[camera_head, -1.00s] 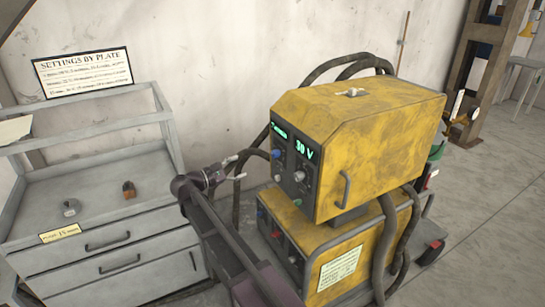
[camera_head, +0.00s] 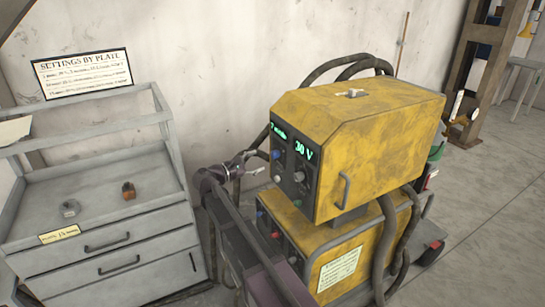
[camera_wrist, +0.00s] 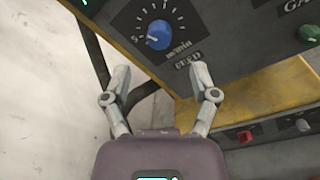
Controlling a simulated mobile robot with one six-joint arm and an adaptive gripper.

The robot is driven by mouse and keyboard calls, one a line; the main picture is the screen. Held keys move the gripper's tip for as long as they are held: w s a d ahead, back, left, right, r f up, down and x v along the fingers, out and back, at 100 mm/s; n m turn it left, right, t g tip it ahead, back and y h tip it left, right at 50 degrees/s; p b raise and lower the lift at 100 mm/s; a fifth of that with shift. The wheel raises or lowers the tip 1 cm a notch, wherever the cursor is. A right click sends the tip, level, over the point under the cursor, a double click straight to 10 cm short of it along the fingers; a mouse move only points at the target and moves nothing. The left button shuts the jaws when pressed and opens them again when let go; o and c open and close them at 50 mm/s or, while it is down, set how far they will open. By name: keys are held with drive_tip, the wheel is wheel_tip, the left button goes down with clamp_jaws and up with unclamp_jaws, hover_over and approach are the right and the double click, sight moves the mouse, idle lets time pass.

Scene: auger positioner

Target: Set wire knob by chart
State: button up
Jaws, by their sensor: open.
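The yellow wire-feed box (camera_head: 365,150) has a dark front panel with a blue knob (camera_head: 276,155) on its left. In the wrist view this blue knob (camera_wrist: 159,35), marked m/min and FEED, lies ahead of my gripper (camera_wrist: 160,72). The fingers are open and apart from it. In the head view my gripper (camera_head: 258,163) is just left of the panel. A green display (camera_head: 279,131) seems to read 7 m/min; another (camera_head: 304,151) reads 30 V. The settings chart (camera_head: 83,73) stands above the cart; its rows are too small to read surely.
A grey drawer cart (camera_head: 105,220) stands left, with a plate card (camera_head: 60,234) and two small items on top. A lower yellow unit (camera_head: 340,245) sits under the feed box. Thick cables (camera_head: 388,235) hang at its side. A green knob (camera_wrist: 309,33) is right of the blue one.

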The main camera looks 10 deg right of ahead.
sight(272, 156)
drive_tip(key=shift+x, duration=3.45)
drive_tip(key=shift+a, duration=0.1)
clamp_jaws()
